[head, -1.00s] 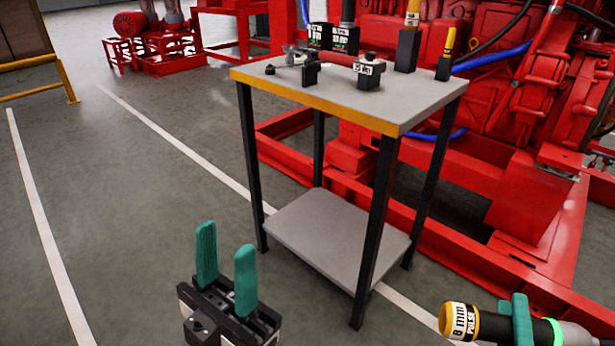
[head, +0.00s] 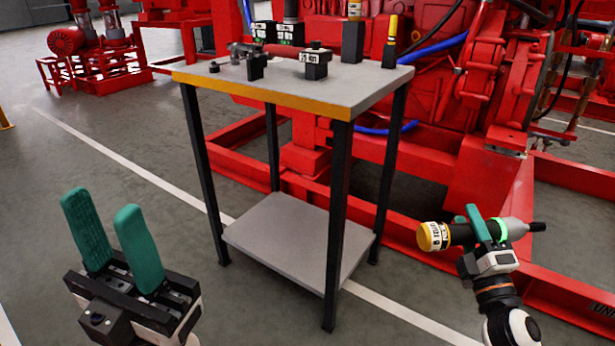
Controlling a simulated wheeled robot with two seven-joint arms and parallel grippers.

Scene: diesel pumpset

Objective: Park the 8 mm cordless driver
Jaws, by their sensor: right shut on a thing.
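The 8 mm cordless driver (head: 462,234) has a yellow cap with a white label, a dark body, a glowing green ring, a grey nose and a black tip. It lies roughly level, cap to the left, right of the table and below its top in the head view. My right gripper (head: 480,226) is shut around its body, one teal finger showing over it. My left gripper (head: 112,238) is open and empty at the lower left, fingers up. On the table (head: 290,88), labelled black holders (head: 264,30) stand at the back left, and a plain black block (head: 352,42) at the back right.
A wrench with a red handle (head: 285,51) rests across black cradles on the tabletop. A slim yellow-topped tool (head: 391,35) stands in a block at the right corner. The red engine (head: 440,100) is behind. The front tabletop and the lower shelf (head: 300,240) are clear.

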